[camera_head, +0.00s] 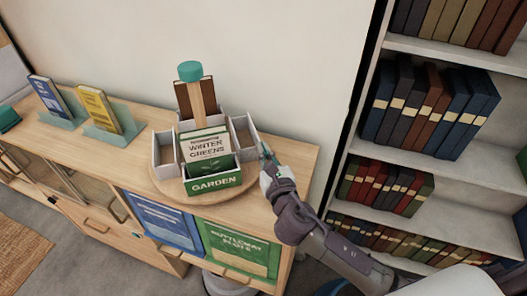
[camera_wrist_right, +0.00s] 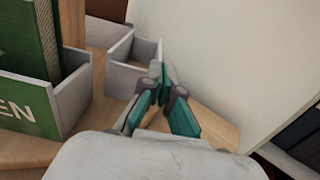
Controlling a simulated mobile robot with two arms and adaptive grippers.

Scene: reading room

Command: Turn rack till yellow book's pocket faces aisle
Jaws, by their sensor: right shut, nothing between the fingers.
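The rack stands on a round wooden base (camera_head: 240,194) on the cabinet, with a wooden post capped in teal (camera_head: 190,71). Its front pocket (camera_head: 214,184) is green, reads GARDEN and holds a green "Winter Greens" book (camera_head: 207,147). The left pocket (camera_head: 164,150) and right pocket (camera_head: 244,133) look empty. A brown book (camera_head: 187,99) is in the back pocket. No yellow book shows in the rack; one yellow book (camera_head: 98,108) leans on a teal stand. My right gripper (camera_head: 265,150) is shut and empty beside the right pocket (camera_wrist_right: 122,75); I cannot tell whether they touch. My left gripper is out of view.
A blue book (camera_head: 48,95) stands left of the yellow one. The cabinet top (camera_head: 130,150) is clear between the stands and the rack. A blue poster (camera_head: 162,222) and a green one (camera_head: 238,250) are on the cabinet front. A full bookcase (camera_head: 440,55) stands to the right.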

